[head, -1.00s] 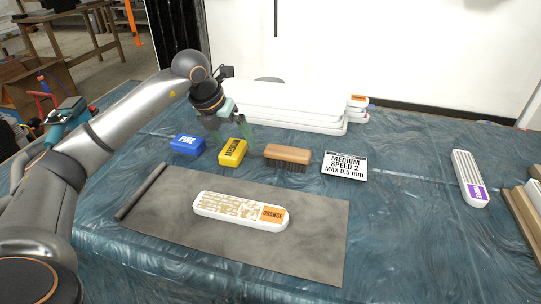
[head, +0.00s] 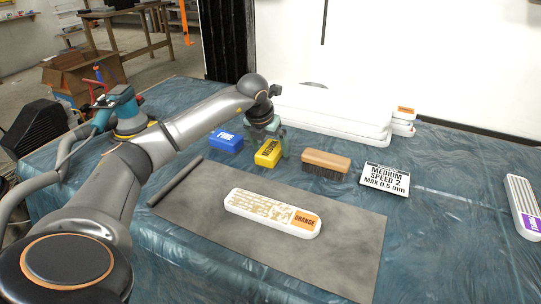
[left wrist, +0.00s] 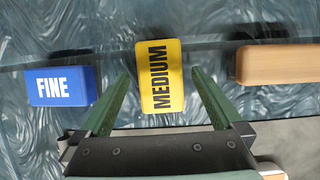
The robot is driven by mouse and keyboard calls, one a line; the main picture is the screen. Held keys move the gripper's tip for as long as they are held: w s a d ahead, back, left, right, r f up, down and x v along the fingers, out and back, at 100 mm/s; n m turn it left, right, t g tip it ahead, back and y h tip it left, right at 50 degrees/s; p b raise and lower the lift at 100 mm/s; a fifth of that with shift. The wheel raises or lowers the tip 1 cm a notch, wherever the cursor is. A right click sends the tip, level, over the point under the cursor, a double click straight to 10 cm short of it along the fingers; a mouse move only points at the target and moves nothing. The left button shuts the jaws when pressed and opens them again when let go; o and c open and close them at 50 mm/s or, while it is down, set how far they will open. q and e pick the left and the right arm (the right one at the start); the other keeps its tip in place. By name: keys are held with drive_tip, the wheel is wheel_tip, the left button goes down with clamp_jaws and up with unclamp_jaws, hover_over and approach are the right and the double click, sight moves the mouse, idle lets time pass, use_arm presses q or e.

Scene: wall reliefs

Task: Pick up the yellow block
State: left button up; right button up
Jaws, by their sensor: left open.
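The yellow block (head: 268,153), marked MEDIUM, lies on the blue covered table behind the grey mat. It also shows in the left wrist view (left wrist: 160,76), upright in the picture, beyond and between the two green fingers. My left gripper (head: 272,138) is over the block. In the left wrist view the open left gripper (left wrist: 159,88) has a finger on each side of the block's near part, with gaps on both sides; nothing is held. I cannot tell how high the fingertips are above the table. My right gripper is not in view.
A blue FINE block (head: 226,141) lies left of the yellow block and a wooden brush (head: 326,164) lies right of it. White boards (head: 330,112) are stacked behind. A white ORANGE-labelled piece (head: 272,213) lies on the grey mat (head: 330,258).

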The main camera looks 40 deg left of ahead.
use_arm(q)
drive_tip(key=shift+x, duration=0.85)
drive_tip(key=shift+f, duration=0.2)
drive_tip(key=c, duration=1.4)
drive_tip(key=shift+r, duration=0.15)
